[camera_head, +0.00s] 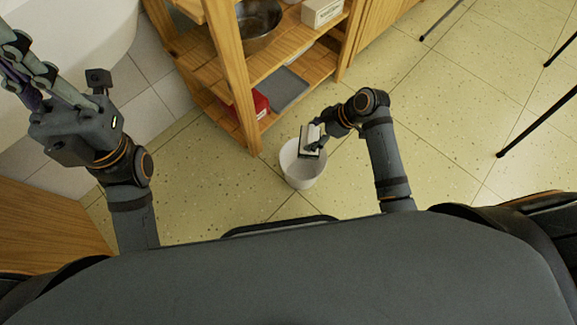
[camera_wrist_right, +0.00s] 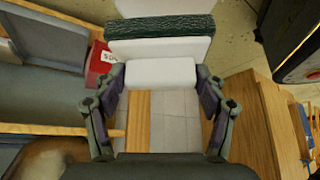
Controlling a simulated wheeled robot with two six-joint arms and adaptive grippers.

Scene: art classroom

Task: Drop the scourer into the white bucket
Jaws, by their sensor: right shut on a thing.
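The white bucket (camera_head: 302,179) stands upright on the tiled floor, in the middle of the head view. My right gripper (camera_head: 317,139) is shut on the scourer (camera_head: 308,138), held at the bucket's upper rim side in the picture; its exact height is hard to tell. In the right wrist view, the scourer (camera_wrist_right: 160,73) is white with a dark green layer, between both fingers (camera_wrist_right: 157,88). A white surface beyond it is cut off, and I cannot tell what it is. My left gripper (camera_head: 35,75) is raised at upper left; its fingertips do not show clearly.
A wooden shelf (camera_head: 235,75) stands just beyond the bucket, with a metal bowl (camera_head: 258,22), a white box (camera_head: 321,10), a grey tray (camera_head: 286,90) and a red item (camera_head: 260,103). Thin dark legs (camera_head: 540,120) stand at right. The floor around the bucket is clear.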

